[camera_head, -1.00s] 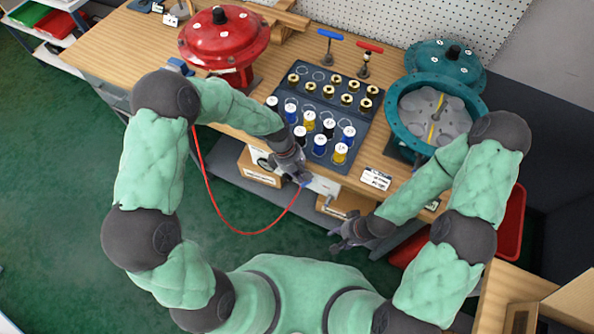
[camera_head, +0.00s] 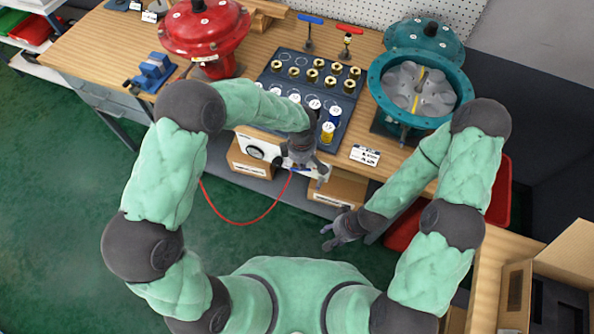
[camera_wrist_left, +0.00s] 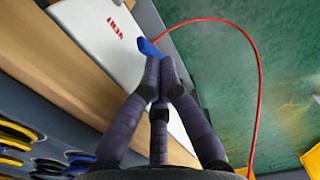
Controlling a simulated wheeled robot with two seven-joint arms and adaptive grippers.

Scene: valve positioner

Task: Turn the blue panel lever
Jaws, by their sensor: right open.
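The blue panel lever (camera_wrist_left: 151,47) sticks out at the fingertips of my left gripper (camera_wrist_left: 162,68) in the left wrist view. The fingertips are close together on the lever's near end, and they hide part of it. In the head view my left gripper (camera_head: 305,162) is at the front of the bench, by the white panel (camera_head: 257,150), and only a small bit of blue (camera_head: 301,169) shows there. The white panel with red lettering also shows in the left wrist view (camera_wrist_left: 98,35). My right gripper (camera_head: 336,231) is open and empty, low in front of the bench.
A dark tray (camera_head: 347,112) of brass fittings and coloured spools lies on the bench behind my left gripper. A red hose (camera_head: 238,223) hangs in front of the panel. A red actuator (camera_head: 203,35) and an open teal housing (camera_head: 374,90) stand at the back.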

